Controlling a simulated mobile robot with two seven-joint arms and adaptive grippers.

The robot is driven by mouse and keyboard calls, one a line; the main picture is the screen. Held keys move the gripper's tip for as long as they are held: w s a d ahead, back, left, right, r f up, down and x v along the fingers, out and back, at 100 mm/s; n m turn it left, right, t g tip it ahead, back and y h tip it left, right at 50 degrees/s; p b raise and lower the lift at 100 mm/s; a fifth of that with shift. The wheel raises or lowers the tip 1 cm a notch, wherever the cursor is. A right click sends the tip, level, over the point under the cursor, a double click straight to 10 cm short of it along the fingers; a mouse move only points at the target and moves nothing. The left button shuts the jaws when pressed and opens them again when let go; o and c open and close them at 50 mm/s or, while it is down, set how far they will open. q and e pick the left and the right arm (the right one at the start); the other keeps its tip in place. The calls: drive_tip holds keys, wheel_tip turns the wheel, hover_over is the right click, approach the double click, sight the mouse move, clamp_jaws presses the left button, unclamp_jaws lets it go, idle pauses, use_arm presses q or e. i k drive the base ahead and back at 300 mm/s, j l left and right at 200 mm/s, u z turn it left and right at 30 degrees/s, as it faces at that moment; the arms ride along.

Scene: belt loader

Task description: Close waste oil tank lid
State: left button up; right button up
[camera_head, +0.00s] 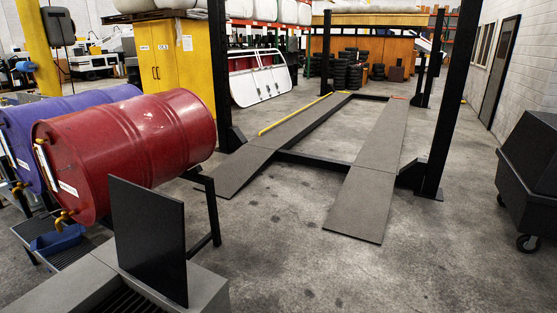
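A flat black lid (148,240) stands upright, raised, on a grey box-shaped tank (205,290) at the bottom left. The opening beside the lid shows dark slats or a grate (130,300). The front of the tank is cut off by the bottom edge of the picture. The lid hides part of the tank top and part of the drum stand behind it. Neither of my grippers is in view.
A red drum (130,150) and a blue drum (60,125) lie on a dark stand (215,210) just behind the tank. A blue container (57,240) sits below their taps. A black wheeled bin (530,170) stands right. The floor (300,270) between is clear, before the lift ramps (365,200).

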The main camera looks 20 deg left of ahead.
sight(149, 225)
drive_tip(key=i+u, duration=0.3)
drive_tip(key=u, duration=0.15)
drive_tip(key=i+l+u, duration=0.2)
drive_tip(key=u, duration=0.25)
drive_tip(key=i+l+u, duration=0.25)
drive_tip(key=u, duration=0.15)
drive_tip(key=i+l+u, duration=0.2)
drive_tip(key=u, duration=0.2)
drive_tip(key=i+l+u, duration=0.15)
drive_tip(key=u, duration=0.25)
drive_tip(key=l+u, duration=0.4)
drive_tip(key=i, duration=0.05)
